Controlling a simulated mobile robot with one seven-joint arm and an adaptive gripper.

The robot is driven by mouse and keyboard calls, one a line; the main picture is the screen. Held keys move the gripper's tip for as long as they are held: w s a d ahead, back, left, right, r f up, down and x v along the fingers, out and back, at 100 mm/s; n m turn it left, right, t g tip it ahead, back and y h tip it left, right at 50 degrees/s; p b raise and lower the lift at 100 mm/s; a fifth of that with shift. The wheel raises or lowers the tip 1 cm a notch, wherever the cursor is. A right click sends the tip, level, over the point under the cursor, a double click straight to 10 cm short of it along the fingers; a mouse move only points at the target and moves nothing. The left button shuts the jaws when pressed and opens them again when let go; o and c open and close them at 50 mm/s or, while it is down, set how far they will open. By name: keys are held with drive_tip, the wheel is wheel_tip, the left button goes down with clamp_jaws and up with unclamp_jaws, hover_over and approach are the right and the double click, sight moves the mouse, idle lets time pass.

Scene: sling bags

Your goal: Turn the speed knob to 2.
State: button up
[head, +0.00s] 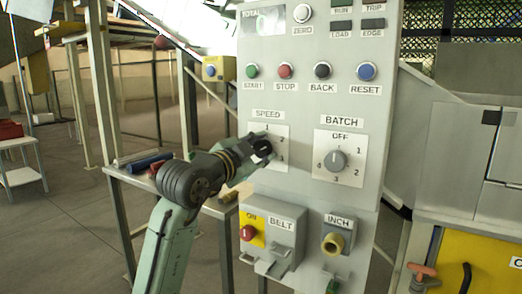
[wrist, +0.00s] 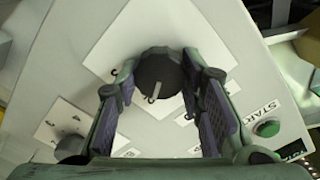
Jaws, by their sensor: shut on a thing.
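The dark round speed knob (wrist: 160,70) sits on a white plate (wrist: 115,35) in the wrist view. My gripper (wrist: 160,78) has one finger on each side of it and is shut on it. The knob's pale pointer line points down in that picture, toward the numbered side of the plate; the numeral near its tip is too blurred to read surely. In the head view my gripper (head: 258,149) reaches the SPEED plate (head: 276,134) from the lower left and largely hides the knob. Numerals show on the plate's top and right side.
The grey BATCH knob (head: 337,160) is close on the right. Above are the green START (head: 252,71), red STOP (head: 285,71), BACK and blue RESET buttons. Below are the BELT box (head: 282,228) with a red button and the INCH button (head: 332,243). A bench stands behind my arm.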

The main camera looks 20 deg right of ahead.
drive_tip(key=o, duration=1.2)
drive_tip(key=shift+c, duration=0.2)
drive_tip(key=v, duration=1.2)
